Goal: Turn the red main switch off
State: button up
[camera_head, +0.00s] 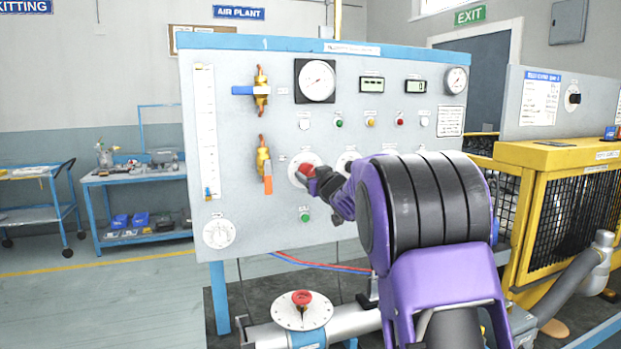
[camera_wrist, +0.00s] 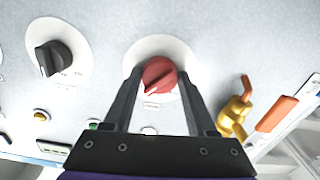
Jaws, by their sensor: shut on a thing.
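The red main switch (camera_head: 307,169) is a round red knob on a white disc, low in the middle of the grey panel. In the wrist view the red knob (camera_wrist: 158,77) sits between the two dark fingers of my gripper (camera_wrist: 158,72), one finger on each side. My gripper is shut on the knob. A small white mark shows on the knob's face, pointing obliquely. In the head view my gripper (camera_head: 313,180) reaches the switch from the lower right and covers part of it.
A black knob on a white disc (camera_wrist: 50,58) is beside the switch. Brass valves, one with an orange handle (camera_wrist: 276,115), are on its other side. A green button (camera_head: 305,215) sits below the switch. A red-knobbed pipe valve (camera_head: 301,299) stands under the panel.

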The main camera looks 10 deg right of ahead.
jog(key=n+b, duration=0.2)
jog(key=n, duration=0.2)
jog(key=shift+f, duration=0.15)
jog(key=n+b, duration=0.2)
jog(key=n, duration=0.2)
jog(key=n+b, duration=0.2)
jog(key=n, duration=0.3)
jog(key=shift+d+b, duration=0.1)
jog(key=shift+b, duration=0.25)
jog(key=shift+r+n+b, duration=0.2)
jog(key=shift+n+b, duration=0.4)
jog(key=shift+n, duration=1.1)
jog(key=o, duration=1.4)
jog(key=shift+c, duration=0.2)
jog(key=shift+s, duration=0.1)
